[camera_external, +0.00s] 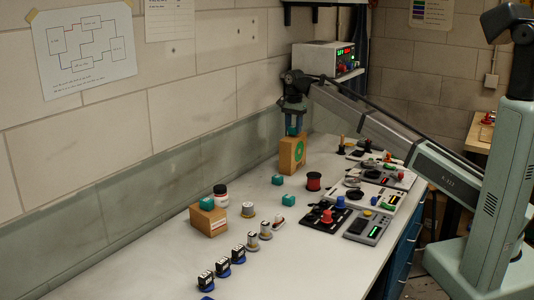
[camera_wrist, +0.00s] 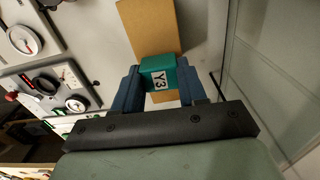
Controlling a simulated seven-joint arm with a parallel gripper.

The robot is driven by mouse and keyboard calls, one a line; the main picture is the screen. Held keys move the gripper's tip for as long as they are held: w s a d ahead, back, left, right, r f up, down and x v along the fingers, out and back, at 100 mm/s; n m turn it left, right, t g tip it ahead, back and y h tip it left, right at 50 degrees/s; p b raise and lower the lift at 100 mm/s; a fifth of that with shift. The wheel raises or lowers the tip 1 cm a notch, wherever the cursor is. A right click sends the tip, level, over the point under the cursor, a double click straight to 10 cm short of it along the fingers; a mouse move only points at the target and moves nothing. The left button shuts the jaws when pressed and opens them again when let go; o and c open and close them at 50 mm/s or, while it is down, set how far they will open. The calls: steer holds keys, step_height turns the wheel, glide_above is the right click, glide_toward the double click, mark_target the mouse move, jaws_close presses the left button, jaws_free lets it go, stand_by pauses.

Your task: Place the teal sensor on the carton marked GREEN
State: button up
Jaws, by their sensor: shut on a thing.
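My gripper (camera_external: 294,128) is shut on a teal sensor at the far end of the bench. A tan carton with a green ring mark (camera_external: 291,154) stands upright directly below the gripper. Its tan surface (camera_wrist: 148,27) shows behind the sensor in the wrist view. The sensor is at or just above the carton's top; I cannot tell whether they touch.
Another carton (camera_external: 208,222) with a reddish label stands nearer, with a teal block (camera_external: 207,203) on top. Another teal block (camera_external: 278,180) lies on the bench.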

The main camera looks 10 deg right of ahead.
mark_target(294, 127)
steer(key=shift+f, duration=0.4)
steer(key=o, duration=1.2)
steer(key=shift+f, duration=0.1)
step_height(294, 127, up, 12)
steer(key=shift+r, duration=0.15)
